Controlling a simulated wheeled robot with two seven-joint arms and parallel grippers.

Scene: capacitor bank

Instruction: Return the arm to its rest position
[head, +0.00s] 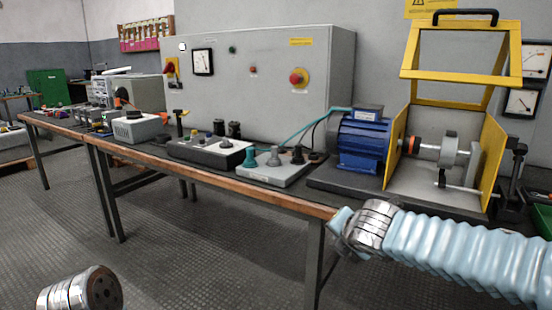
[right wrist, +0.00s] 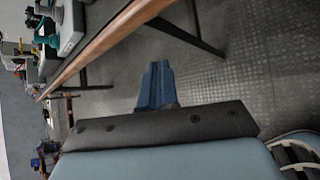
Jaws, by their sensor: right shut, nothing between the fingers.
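My right arm in a ribbed light-blue sleeve comes in from the right edge of the head view, in front of the bench edge. It ends in view at a silver ringed joint; I cannot make out the fingers there. In the right wrist view my right gripper (right wrist: 156,82) shows its two blue fingers side by side, shut and empty. They are over the floor, apart from the bench edge. A silver ringed piece of my left arm shows at the bottom left of the head view. My left gripper is out of view.
A long bench with a wooden edge (head: 282,200) crosses the head view. On it are a grey cabinet (head: 262,95), terminal boxes (head: 272,171), a blue motor (head: 361,142) and an open yellow guard (head: 492,165). The floor (head: 190,255) in front is clear.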

